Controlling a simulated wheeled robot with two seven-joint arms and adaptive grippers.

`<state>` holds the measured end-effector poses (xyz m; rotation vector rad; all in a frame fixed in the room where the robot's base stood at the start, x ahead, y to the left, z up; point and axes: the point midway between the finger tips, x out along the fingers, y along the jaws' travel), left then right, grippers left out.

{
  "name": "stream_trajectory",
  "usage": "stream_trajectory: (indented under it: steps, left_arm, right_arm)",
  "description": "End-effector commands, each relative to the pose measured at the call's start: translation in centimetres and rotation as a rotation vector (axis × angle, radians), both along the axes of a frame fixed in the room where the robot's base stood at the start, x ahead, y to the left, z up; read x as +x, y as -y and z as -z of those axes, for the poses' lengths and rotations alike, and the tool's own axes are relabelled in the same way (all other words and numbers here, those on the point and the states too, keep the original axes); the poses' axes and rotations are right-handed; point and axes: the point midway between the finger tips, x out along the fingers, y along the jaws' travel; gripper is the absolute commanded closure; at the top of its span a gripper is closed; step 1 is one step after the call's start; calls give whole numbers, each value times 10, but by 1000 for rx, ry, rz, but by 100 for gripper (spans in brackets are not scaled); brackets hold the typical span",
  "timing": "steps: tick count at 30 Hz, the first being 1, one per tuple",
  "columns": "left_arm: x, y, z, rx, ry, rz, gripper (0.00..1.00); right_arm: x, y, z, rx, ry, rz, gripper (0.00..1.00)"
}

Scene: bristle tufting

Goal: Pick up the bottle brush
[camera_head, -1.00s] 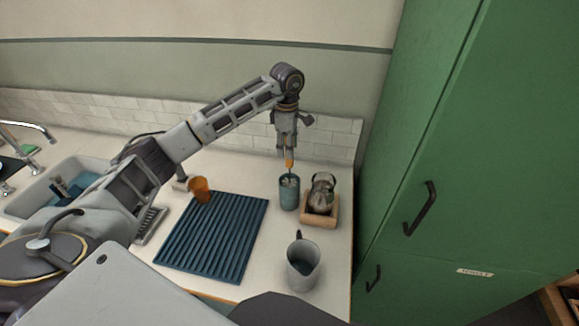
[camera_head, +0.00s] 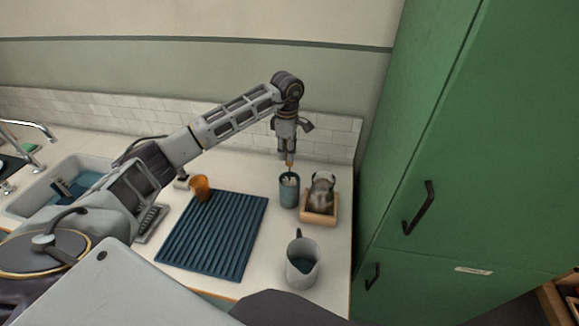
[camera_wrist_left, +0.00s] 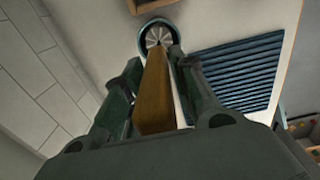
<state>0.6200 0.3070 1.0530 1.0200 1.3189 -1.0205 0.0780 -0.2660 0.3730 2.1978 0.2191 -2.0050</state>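The bottle brush (camera_head: 289,163) stands upright in a blue cup (camera_head: 289,192), with its orange-brown handle up. Its head is mostly hidden inside the cup. My left gripper (camera_head: 287,152) points down over the cup, its fingers on either side of the handle. In the left wrist view the wooden handle (camera_wrist_left: 156,95) lies between the fingers, which lean in close and look shut on it. The cup (camera_wrist_left: 158,27) shows just beyond the fingertips. My right gripper is not in view.
A wooden tray (camera_head: 318,218) with a glass jar (camera_head: 322,190) stands close right of the cup. A grey pitcher (camera_head: 302,262) is in front. A ribbed blue mat (camera_head: 215,235) and an orange cup (camera_head: 201,187) lie left. A tall green cabinet (camera_head: 440,150) bounds the right.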

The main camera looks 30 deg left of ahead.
Motion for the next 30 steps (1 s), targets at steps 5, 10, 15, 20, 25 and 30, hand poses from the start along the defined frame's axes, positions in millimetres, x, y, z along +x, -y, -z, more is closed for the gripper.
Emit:
stream_trajectory:
  steps: [5, 10, 15, 20, 25, 30]
  left_arm:
    - [0, 0, 0, 0, 0, 0, 100]
    - [0, 0, 0, 0, 1, 0, 100]
    - [0, 0, -1, 0, 1, 0, 100]
    - [1, 0, -7, 0, 2, 0, 100]
    - [1, 0, -20, 0, 2, 0, 100]
    - [1, 0, -42, -1, 4, -1, 100]
  right_arm:
    - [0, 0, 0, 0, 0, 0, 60]
    - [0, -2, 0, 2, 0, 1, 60]
    - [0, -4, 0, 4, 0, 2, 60]
    - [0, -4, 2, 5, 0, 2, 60]
    - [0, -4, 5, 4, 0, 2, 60]
    - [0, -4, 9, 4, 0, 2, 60]
